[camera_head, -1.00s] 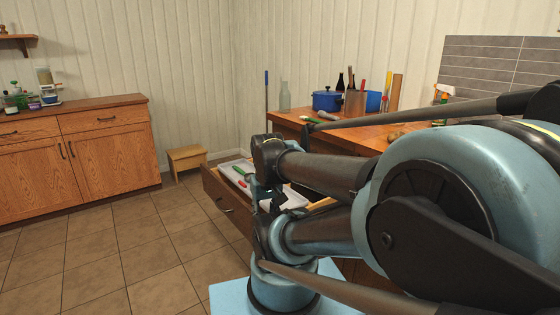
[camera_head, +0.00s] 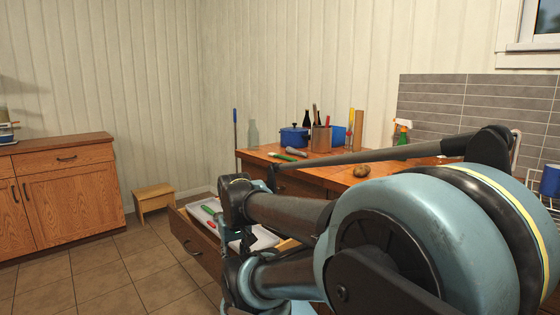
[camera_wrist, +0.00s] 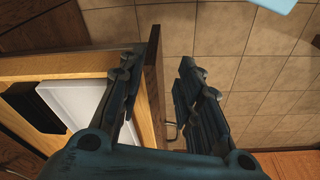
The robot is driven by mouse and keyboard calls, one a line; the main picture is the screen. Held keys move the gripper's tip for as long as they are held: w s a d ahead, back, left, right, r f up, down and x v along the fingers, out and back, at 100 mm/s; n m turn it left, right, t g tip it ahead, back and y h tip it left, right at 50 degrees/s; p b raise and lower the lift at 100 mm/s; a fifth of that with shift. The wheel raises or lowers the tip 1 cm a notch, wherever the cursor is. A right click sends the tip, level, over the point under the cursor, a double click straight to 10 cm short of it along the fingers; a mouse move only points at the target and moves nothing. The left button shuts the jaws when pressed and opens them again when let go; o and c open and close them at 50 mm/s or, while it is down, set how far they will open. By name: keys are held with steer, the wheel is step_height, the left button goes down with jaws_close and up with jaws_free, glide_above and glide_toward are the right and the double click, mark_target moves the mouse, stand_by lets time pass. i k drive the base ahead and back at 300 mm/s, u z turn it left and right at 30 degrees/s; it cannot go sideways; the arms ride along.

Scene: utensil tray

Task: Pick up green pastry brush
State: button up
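A long green utensil (camera_head: 207,209) lies in the white tray (camera_head: 265,237) inside the open drawer, in the head view. Another green utensil (camera_head: 283,157) lies on the wooden counter. Both are too small to tell which is the pastry brush. My gripper (camera_wrist: 157,65) is open and empty in the wrist view, with its fingers well apart. The drawer's front board shows between and beyond the fingers. The white tray also shows to their left (camera_wrist: 82,105). No green utensil shows in the wrist view. My arm hides part of the drawer in the head view.
The open drawer (camera_head: 192,248) sticks out from the counter (camera_head: 330,170). A red-handled utensil (camera_head: 212,226) lies in it. A blue pot (camera_head: 294,137), a utensil holder (camera_head: 321,139) and a potato (camera_head: 361,171) stand or lie on the counter. The tiled floor (camera_head: 90,265) at left is clear.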

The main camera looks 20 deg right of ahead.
mark_target(288, 159)
steer(key=k, duration=0.5)
steer(key=z, duration=0.85)
steer(key=i, duration=0.4)
steer(key=u, duration=0.25)
